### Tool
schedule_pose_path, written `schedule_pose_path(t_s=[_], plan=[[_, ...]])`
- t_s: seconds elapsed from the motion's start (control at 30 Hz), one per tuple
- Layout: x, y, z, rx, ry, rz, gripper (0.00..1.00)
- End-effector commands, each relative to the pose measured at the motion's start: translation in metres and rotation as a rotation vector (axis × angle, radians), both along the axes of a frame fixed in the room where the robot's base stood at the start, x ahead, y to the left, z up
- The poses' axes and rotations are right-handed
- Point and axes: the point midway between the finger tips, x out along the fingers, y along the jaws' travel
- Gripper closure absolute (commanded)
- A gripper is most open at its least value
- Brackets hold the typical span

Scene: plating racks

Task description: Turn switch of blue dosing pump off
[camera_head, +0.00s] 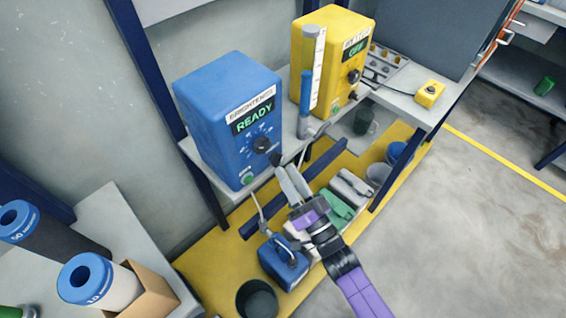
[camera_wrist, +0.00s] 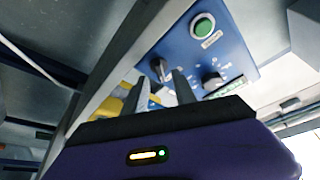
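The blue dosing pump (camera_head: 225,120) stands on a grey shelf; its label seems to read BRIGHTENER and its display reads READY in green. Its front has a black dial (camera_head: 262,144), a green button (camera_head: 247,179) and a small black switch (camera_head: 275,159). My gripper (camera_head: 285,166) is just in front of the pump's lower right front. In the wrist view its two fingers (camera_wrist: 156,83) are apart and empty, with the switch beyond the gap; contact cannot be told.
A yellow box with a button (camera_head: 429,93) sits on the shelf. Below are a blue canister (camera_head: 283,262) and several containers. Floor at right is clear.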

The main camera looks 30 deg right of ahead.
Motion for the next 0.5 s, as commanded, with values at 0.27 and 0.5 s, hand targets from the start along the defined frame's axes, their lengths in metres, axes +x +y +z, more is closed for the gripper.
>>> schedule_pose_path(t_s=[0.27,0.5], plan=[[0.027,0.002,0.009,0.000,0.001,-0.001,0.67],[0.029,0.002,0.009,-0.001,0.001,0.000,0.67]])
